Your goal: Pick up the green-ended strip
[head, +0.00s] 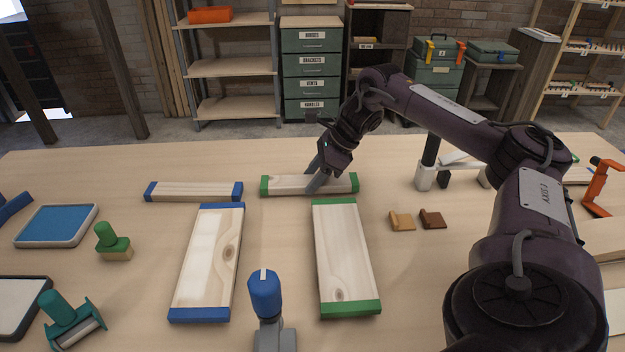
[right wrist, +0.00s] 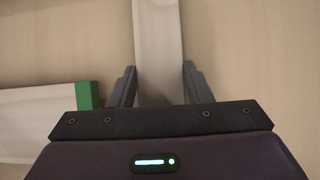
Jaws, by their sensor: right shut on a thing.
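The green-ended strip (head: 285,185) is a short pale wood piece with a green cap at each end, lying across the table beyond the larger green-ended board (head: 342,250). My right gripper (head: 317,186) comes down on the strip's middle and is shut on it. In the right wrist view, the strip (right wrist: 157,50) runs between the two fingers (right wrist: 158,88). I cannot tell whether it is clear of the table. My left gripper is not in view.
A blue-ended strip (head: 193,192) lies to the left, with a blue-ended board (head: 208,262) nearer. A blue-handled tool (head: 265,295) stands at the front. Two small wood blocks (head: 402,221) (head: 433,219) lie right of the green-ended board. A green stamp-like tool (head: 112,242) stands left.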

